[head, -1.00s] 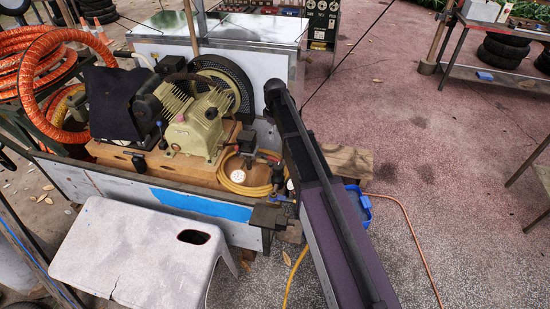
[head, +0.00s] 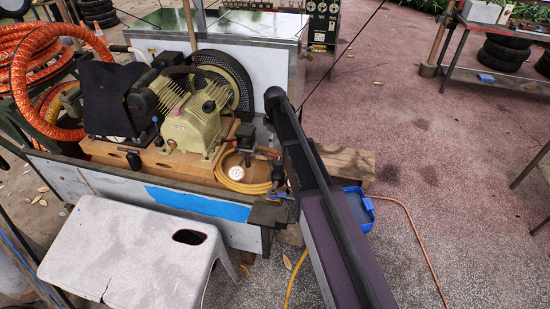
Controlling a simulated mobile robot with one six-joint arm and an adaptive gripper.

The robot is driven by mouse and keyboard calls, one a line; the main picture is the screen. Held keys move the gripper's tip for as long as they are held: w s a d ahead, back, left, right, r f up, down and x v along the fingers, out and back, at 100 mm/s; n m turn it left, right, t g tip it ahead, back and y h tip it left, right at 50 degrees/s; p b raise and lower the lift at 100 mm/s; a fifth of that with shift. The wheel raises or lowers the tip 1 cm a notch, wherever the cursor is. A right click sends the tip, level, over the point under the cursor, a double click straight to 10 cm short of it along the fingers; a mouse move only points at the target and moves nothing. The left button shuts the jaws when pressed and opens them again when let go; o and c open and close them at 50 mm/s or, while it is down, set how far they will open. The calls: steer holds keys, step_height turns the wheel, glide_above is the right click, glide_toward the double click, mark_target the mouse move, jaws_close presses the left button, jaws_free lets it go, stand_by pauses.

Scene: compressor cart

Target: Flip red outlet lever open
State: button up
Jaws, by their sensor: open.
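The cart (head: 105,187) carries a compressor with a cream pump (head: 193,130) and a black flywheel. At the cart's right end are a dark regulator fitting (head: 246,140), a coiled yellow hose (head: 232,180) and a white round gauge (head: 237,171). A small reddish part (head: 268,151) shows beside the fitting; I cannot tell whether it is the outlet lever or how it is set. My dark arm stands in front of the cart's right end and hides part of the fittings.
A white stool (head: 125,245) stands against the cart's near side. A blue tray (head: 358,208) lies right of my arm, with an orange hose (head: 412,230) running off over the floor. Orange ribbed hose (head: 40,75) hangs at the left. The floor to the right is open.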

mark_target(275, 155)
steer(key=shift+f+b, duration=3.3)
steer(key=shift+f, duration=0.25)
jaws_close()
